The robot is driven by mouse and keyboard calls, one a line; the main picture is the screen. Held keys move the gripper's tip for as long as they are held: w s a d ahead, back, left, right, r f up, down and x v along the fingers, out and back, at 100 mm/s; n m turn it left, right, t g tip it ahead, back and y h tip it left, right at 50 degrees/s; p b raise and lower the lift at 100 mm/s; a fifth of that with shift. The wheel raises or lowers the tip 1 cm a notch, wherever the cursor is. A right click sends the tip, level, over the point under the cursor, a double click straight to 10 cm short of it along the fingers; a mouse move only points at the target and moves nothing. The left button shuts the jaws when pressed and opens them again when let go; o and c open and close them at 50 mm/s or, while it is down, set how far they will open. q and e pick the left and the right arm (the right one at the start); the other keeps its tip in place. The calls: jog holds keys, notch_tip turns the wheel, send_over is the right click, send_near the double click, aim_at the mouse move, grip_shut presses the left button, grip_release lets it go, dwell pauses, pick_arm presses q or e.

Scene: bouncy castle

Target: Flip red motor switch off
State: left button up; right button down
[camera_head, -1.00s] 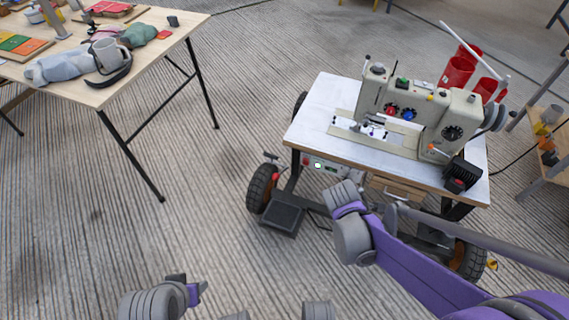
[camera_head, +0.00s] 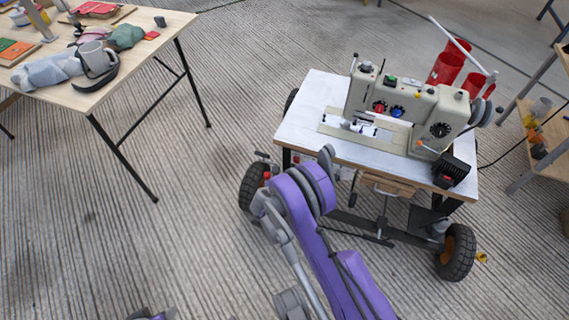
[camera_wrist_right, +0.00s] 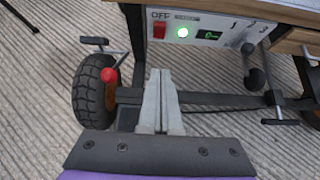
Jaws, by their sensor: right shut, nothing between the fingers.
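The red motor switch (camera_wrist_right: 160,29) is on a white control panel (camera_wrist_right: 238,38) under the sewing table's edge, below the printed word OFF, in the right wrist view. I see no clear contact, and the remaining distance is hard to judge. In the head view my purple right wrist covers most of the panel and hides the fingertips. My left gripper is not clearly in view.
The sewing machine (camera_head: 415,112) stands on a wheeled white-topped table (camera_head: 312,93). A red-knobbed lever (camera_wrist_right: 109,75) and a black wheel (camera_wrist_right: 92,90) are left of my fingers. A wooden table (camera_head: 162,28) with clutter stands at upper left. The floor between is clear.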

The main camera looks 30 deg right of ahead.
jog(key=shift+f, duration=0.1)
dwell(0.3)
jog(key=b, duration=0.3)
send_near(297, 162)
jog(key=x, duration=0.5)
jog(key=shift+s+a+f, duration=0.15)
jog(key=shift+a+f, duration=0.15)
jog(key=shift+w+d+r, duration=0.15)
jog(key=shift+w+d, duration=0.25)
jog(key=shift+d, duration=0.05)
jog(key=shift+s, duration=0.1)
